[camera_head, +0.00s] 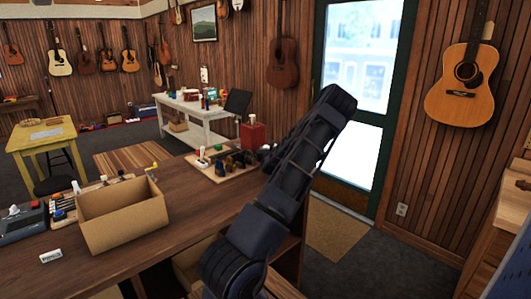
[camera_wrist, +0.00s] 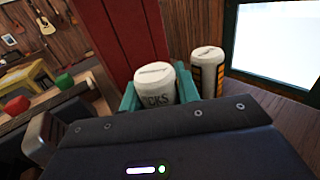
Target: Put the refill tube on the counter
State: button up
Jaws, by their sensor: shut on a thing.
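In the wrist view, my gripper (camera_wrist: 158,95) has its teal fingers on either side of a white capped tube (camera_wrist: 156,84) and is shut on it. The tube has dark lettering ending in "CKS" and looks like the refill tube; its lower part is hidden by my gripper. A second white-capped tube (camera_wrist: 208,72) with a black and yellow label stands just right of my gripper. The brown wooden counter (camera_head: 185,213) runs across the head view. There, my dark arm reaches over the counter's far right end and hides my gripper and the tube.
A red box (camera_head: 253,135) stands at the counter's far end, close behind my gripper. A tray of small items (camera_head: 222,168) lies left of it. An open cardboard box (camera_head: 122,214) stands nearer.

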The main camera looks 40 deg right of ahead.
jog(key=shift+f, duration=0.45)
jog(key=shift+f, duration=0.1)
jog(key=o, duration=0.7)
jog(key=v, duration=1.2)
